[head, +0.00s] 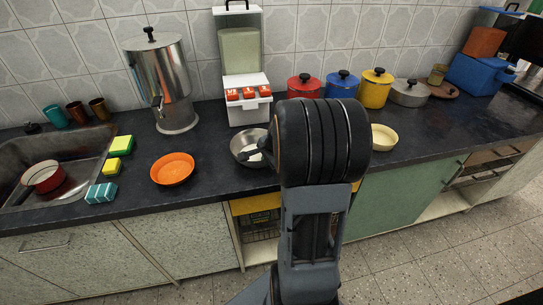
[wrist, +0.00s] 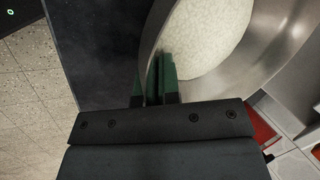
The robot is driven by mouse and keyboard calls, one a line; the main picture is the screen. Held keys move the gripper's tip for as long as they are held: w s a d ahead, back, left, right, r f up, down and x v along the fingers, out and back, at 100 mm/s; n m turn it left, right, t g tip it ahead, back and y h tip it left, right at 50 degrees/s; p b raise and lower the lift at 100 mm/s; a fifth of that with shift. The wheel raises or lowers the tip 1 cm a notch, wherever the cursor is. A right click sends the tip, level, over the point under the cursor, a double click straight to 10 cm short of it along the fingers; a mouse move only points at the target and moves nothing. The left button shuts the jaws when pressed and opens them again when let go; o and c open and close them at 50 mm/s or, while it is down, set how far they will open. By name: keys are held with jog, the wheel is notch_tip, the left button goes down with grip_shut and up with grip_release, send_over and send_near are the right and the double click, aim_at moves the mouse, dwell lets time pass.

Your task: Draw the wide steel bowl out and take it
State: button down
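The wide steel bowl (head: 241,147) stands on the dark counter, in front of the white dispenser. In the head view my arm's black wrist covers its right side. In the wrist view its curved steel wall (wrist: 288,55) fills the upper right, with a pale speckled patch inside. My gripper (wrist: 153,82) is at the bowl's rim, with one green finger inside the wall and the other outside, mostly hidden. The fingers look closed up on the wall; a green reflection beside the inner finger makes the contact hard to see exactly.
A white dispenser (head: 249,109) with red-fronted parts stands close behind the bowl. An orange dish (head: 173,168) lies to the left, a cream bowl (head: 383,138) to the right. Red (head: 305,86), blue and yellow pots line the back. The counter's front edge is close to the bowl.

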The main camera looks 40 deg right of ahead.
jog(key=shift+s+a, duration=0.3)
jog(key=shift+s, duration=0.4)
jog(key=c, duration=1.3)
grip_release()
jog(key=shift+d, duration=0.1)
jog(key=shift+o, duration=0.2)
jog(key=shift+r, duration=0.3)
jog(key=p+v, duration=0.2)
jog(key=v, duration=1.1)
jog(key=shift+s, duration=0.15)
